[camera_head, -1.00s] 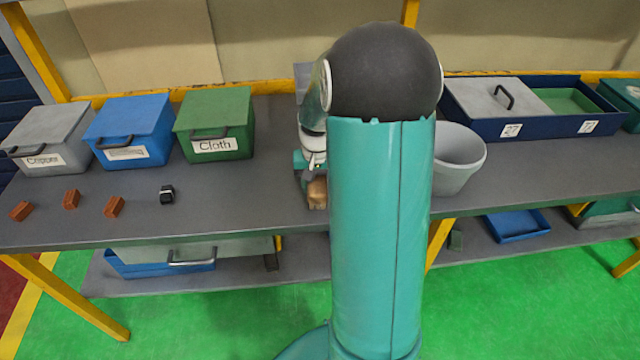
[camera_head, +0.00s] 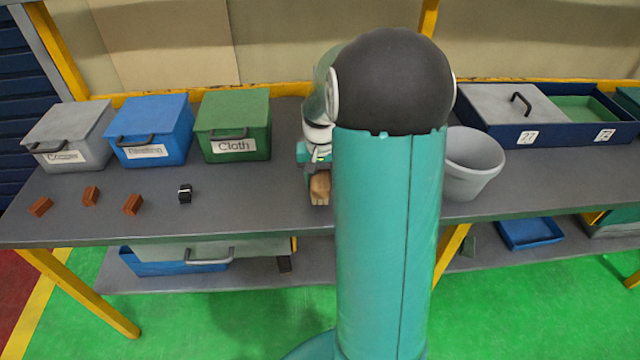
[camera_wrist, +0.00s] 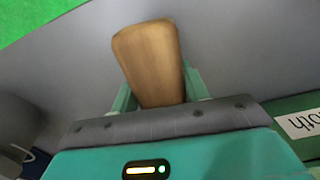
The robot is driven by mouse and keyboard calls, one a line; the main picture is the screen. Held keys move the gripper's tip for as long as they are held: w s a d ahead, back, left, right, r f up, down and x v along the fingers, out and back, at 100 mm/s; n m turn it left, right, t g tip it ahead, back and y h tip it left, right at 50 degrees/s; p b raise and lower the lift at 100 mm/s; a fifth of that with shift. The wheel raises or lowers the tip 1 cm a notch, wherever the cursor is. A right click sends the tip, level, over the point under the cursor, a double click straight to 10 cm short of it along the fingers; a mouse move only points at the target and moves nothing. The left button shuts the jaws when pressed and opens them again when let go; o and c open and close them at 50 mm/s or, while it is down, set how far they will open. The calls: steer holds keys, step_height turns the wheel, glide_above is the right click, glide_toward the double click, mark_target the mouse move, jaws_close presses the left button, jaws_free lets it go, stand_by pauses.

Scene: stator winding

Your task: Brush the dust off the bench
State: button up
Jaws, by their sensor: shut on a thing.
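My gripper (camera_wrist: 158,92) is shut on a tan wooden piece, perhaps the brush handle (camera_wrist: 149,60), in the wrist view. The same wooden piece (camera_head: 319,187) shows in the head view, below my gripper (camera_head: 316,160), over the middle of the bench. Bristles are not visible, and I cannot tell whether it touches the bench top. The grey bench (camera_head: 250,205) runs across the head view. No dust can be made out; my arm hides part of the bench behind it.
Left of my gripper stand a grey Copper box (camera_head: 68,138), a blue box (camera_head: 150,132) and a green Cloth box (camera_head: 234,124). Brown blocks (camera_head: 91,196) and a small black item (camera_head: 185,194) lie in front. A grey bin (camera_head: 470,175) and blue tray (camera_head: 545,130) stand right.

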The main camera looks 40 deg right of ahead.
steer(key=shift+s+r, duration=0.1)
steer(key=shift+r, duration=2.5)
